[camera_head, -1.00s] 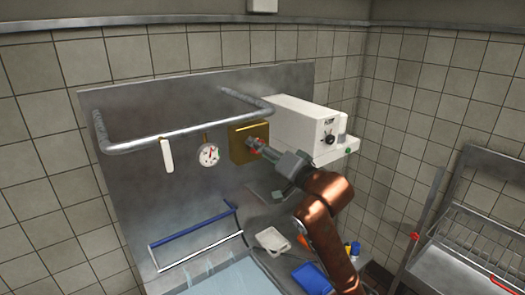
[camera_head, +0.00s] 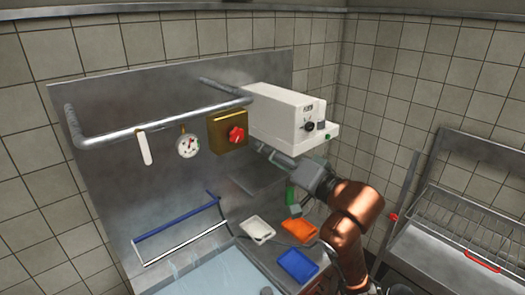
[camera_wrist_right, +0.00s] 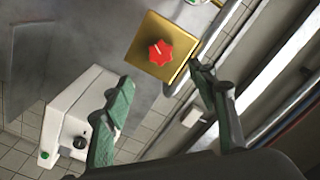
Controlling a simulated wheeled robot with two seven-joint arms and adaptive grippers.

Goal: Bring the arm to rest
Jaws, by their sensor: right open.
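My right arm (camera_head: 352,205), copper-coloured with a grey wrist, comes in from the lower right in the head view. Its right gripper (camera_head: 276,174) is open and empty, below the white machine and right of the gold box. In the right wrist view the gripper's two fingers (camera_wrist_right: 161,78) are spread apart, with nothing between them. The gold box (camera_head: 222,145) with a red knob (camera_head: 236,135) is apart from the fingers; the knob also shows in the right wrist view (camera_wrist_right: 160,53). My left gripper is not in view.
A white machine (camera_head: 285,115) sits against the back panel above the gripper. A metal rail (camera_head: 165,125) carries a round gauge (camera_head: 188,146). White (camera_head: 257,230), orange (camera_head: 299,230) and blue (camera_head: 297,265) trays lie below. A wire rack (camera_head: 465,215) stands at right.

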